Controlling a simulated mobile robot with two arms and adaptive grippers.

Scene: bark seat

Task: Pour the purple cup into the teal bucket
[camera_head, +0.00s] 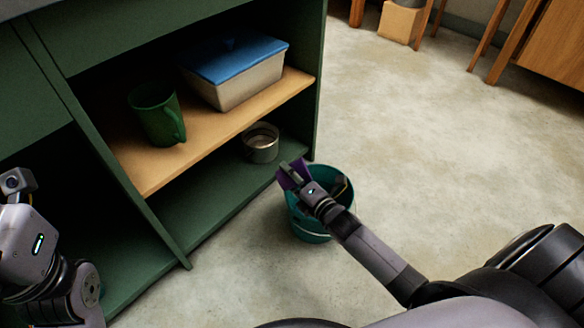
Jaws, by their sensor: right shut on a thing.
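The teal bucket (309,230) stands on the floor beside the front of the green shelf unit. The purple cup (290,177) is small in view and partly hidden by my right gripper (292,172). My right gripper is shut on the purple cup and holds it at the bucket's upper left rim, in front of or over the opening; I cannot tell the exact height. Something dark shows inside the bucket, but the arm hides most of it. My left arm is at the left edge; its fingers are not clearly in view.
The green shelf unit (317,80) has a wooden shelf (210,135) with a green mug (157,115) and a blue-lidded box (240,80). A metal tin (261,142) stands on the lower shelf. The floor to the right is clear. Wooden furniture (545,45) stands at the back right.

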